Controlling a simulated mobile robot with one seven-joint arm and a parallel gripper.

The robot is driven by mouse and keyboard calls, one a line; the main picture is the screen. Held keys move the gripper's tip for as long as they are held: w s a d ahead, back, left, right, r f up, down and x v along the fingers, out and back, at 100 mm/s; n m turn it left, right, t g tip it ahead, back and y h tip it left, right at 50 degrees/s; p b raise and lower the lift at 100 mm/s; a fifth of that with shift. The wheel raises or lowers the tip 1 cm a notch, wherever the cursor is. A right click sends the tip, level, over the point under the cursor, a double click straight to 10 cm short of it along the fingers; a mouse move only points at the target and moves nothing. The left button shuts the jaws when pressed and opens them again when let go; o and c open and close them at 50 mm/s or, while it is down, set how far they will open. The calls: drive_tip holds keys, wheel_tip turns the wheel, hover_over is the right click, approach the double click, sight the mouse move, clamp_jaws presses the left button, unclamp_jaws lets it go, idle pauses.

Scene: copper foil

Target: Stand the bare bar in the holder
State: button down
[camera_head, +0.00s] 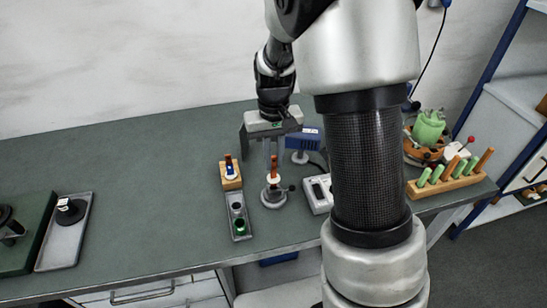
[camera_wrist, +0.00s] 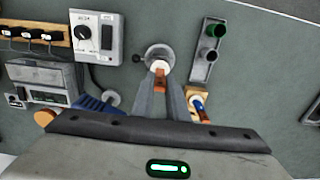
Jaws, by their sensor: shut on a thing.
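My gripper (camera_head: 271,172) points down and is shut on a brown, copper-coloured bar (camera_head: 274,164), held upright. The bar also shows between the fingertips in the wrist view (camera_wrist: 160,80). A white collar-like piece (camera_head: 272,180) is at the bar's lower part. The round grey holder (camera_head: 272,199), with a side knob, is directly below the bar. Whether the bar's lower end rests in the holder is hidden.
A wooden block (camera_head: 232,184) with a blue-and-white banded piece stands close left. A grey tray (camera_head: 241,228) with two small cups is in front of it. A white dial box (camera_wrist: 97,38), a blue device (camera_head: 309,138) and a peg rack (camera_head: 447,184) lie right. The left-centre table is clear.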

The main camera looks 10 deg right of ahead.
sight(274, 177)
drive_tip(key=shift+f+b, duration=0.35)
drive_tip(key=shift+f, duration=0.1)
idle(0.7)
drive_tip(key=shift+f+b, duration=0.55)
drive_tip(key=shift+f, duration=0.2)
drive_tip(key=shift+f, duration=0.2)
drive_tip(key=shift+f+b, duration=0.3)
drive_tip(key=shift+b, duration=0.05)
drive_tip(key=c, duration=1.6)
unclamp_jaws()
drive_tip(key=shift+c, duration=0.2)
wheel_tip(274, 177, up, 18)
drive_tip(key=p, duration=0.1)
drive_tip(key=shift+f, duration=0.25)
drive_tip(key=o, duration=0.3)
